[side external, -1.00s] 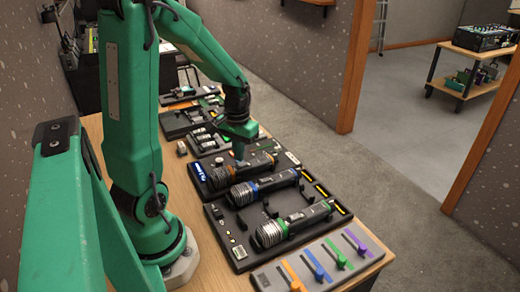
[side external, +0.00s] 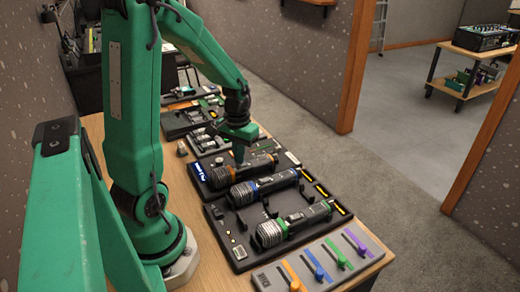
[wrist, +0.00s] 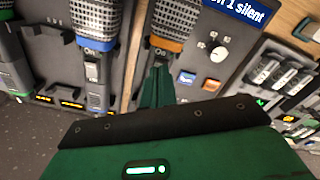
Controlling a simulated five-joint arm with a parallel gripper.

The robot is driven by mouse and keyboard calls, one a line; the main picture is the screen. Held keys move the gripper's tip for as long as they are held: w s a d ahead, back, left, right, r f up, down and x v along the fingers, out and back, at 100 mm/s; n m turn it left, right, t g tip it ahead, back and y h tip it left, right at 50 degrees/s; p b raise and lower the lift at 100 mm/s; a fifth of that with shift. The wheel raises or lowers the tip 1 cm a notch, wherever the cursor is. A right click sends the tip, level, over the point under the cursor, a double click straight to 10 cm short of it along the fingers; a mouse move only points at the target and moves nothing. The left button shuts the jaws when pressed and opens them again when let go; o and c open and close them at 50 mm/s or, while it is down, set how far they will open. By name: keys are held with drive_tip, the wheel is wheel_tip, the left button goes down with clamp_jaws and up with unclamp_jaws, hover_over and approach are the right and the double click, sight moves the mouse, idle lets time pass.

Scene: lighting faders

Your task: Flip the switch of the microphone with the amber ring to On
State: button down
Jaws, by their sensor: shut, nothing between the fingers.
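A blue sign (wrist: 238,10) reads "1 silent", partly cut off.
The microphone with the blue ring (side external: 264,187) lies close beside it, and the one with the green ring (side external: 294,223) lies nearer the camera. A panel with coloured faders (side external: 318,262) is at the table's front. Other equipment (side external: 208,141) stands behind.

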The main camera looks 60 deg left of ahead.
drive_tip(key=shift+f, duration=0.5)
idle(0.5)
drive_tip(key=shift+r, duration=3.45)
drive_tip(key=shift+r, duration=0.1)
drive_tip(key=s+d+r+m+t, duration=0.2)
drive_tip(key=d+r, duration=0.3)
drive_tip(key=d, duration=0.3)
drive_tip(key=s+d+r+m+t, duration=0.3)
drive_tip(key=d+r+m, duration=0.1)
drive_tip(key=d, duration=0.4)
drive_tip(key=shift+s+d+r+t, duration=0.2)
drive_tip(key=shift+s+r+t, duration=0.1)
drive_tip(key=shift+r, duration=0.4)
